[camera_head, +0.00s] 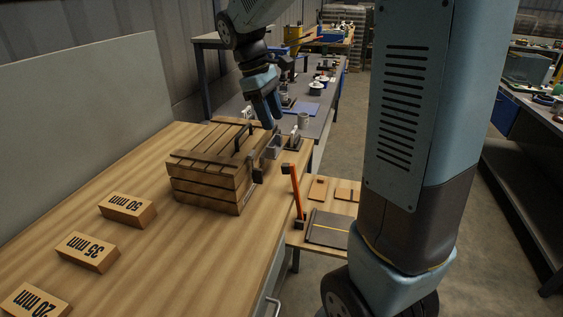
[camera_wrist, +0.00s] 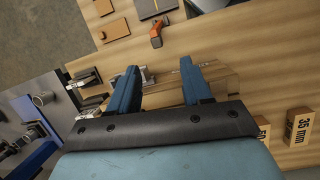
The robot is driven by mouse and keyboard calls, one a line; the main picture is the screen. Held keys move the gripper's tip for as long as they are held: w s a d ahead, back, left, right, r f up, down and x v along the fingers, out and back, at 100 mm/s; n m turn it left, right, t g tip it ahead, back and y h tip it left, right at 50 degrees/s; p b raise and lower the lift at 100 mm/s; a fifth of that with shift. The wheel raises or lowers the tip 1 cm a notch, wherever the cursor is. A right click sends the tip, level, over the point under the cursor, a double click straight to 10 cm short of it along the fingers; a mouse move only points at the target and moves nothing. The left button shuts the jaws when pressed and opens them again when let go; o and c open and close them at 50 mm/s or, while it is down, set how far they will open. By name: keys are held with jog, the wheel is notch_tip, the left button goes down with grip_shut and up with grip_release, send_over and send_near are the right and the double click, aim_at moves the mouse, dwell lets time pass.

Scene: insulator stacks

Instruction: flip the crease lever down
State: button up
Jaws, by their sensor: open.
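The likely crease lever is an orange bar (camera_head: 297,190) with dark ends, standing steeply at the right edge of the wooden bench in the head view. In the wrist view its orange part (camera_wrist: 156,33) shows foreshortened, beyond my fingertips. No label on it can be read. My gripper (camera_head: 272,122) is above the right end of a wooden crate, up and to the left of the orange bar and apart from it. In the wrist view my gripper (camera_wrist: 160,70) has its two blue fingers spread, with no object held between them.
The slatted crate (camera_head: 208,180) stands on the bench (camera_head: 165,245), with small metal fittings (camera_head: 275,148) at its right. Several wooden blocks marked in mm (camera_head: 127,208) lie at left. A lower surface holds a dark board (camera_head: 329,229). A grey table (camera_head: 318,122) stands behind.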

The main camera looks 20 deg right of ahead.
aim_at(284, 163)
jog(key=shift+n+g+h, duration=0.3)
jog(key=shift+n+g, duration=0.2)
jog(key=shift+n, duration=0.3)
jog(key=d+f, duration=0.1)
jog(key=f, duration=0.4)
jog(key=d+f, duration=0.1)
jog(key=f, duration=0.4)
jog(key=d+f, duration=0.1)
jog(key=f, duration=0.4)
jog(key=shift+d, duration=0.15)
jog(key=shift+c, duration=0.4)
jog(key=shift+w, duration=0.1)
grip_shut()
